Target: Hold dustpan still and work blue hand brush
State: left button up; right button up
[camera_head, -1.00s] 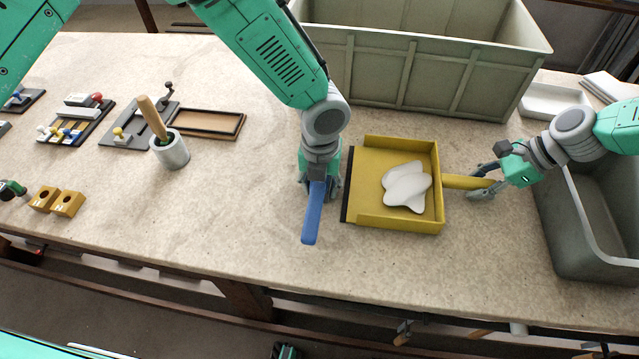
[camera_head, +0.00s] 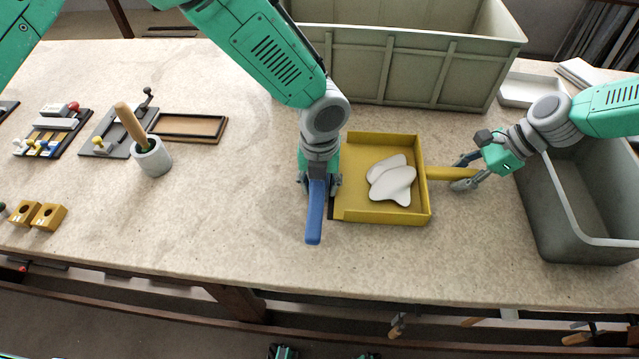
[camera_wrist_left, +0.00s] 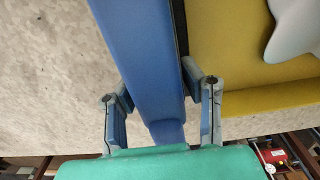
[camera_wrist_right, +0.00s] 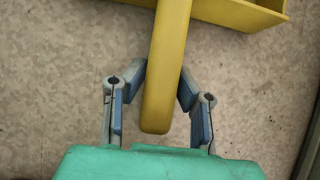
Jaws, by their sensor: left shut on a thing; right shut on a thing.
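The yellow dustpan (camera_head: 425,212) lies on the table with its open edge to the left; white flat pieces (camera_head: 392,182) lie in it. My right gripper (camera_head: 466,172) is shut on the dustpan's handle (camera_head: 440,173), which also shows between its fingers in the right wrist view (camera_wrist_right: 165,70). The blue hand brush (camera_head: 315,215) is in my left gripper (camera_head: 319,182), at the dustpan's open edge. In the left wrist view the brush (camera_wrist_left: 145,60) lies between the fingers, beside the dustpan (camera_wrist_left: 225,50).
A large grey-green crate (camera_head: 400,75) stands behind the dustpan. A grey bin (camera_head: 585,225) stands at the right under my right arm. A grey cup (camera_head: 151,158) with a wooden-handled tool, a black-framed tray (camera_head: 190,127) and yellow blocks (camera_head: 48,216) are at the left. The table between is clear.

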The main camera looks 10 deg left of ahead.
pick_arm(q)
jog(key=shift+r, duration=2.75)
jog(key=a, duration=1.1)
jog(key=a+f, duration=0.1)
jog(key=a, duration=0.4)
jog(key=shift+a+f, duration=0.1)
jog(key=shift+a, duration=0.3)
jog(key=shift+d+f, duration=0.2)
jog(key=shift+f, duration=0.25)
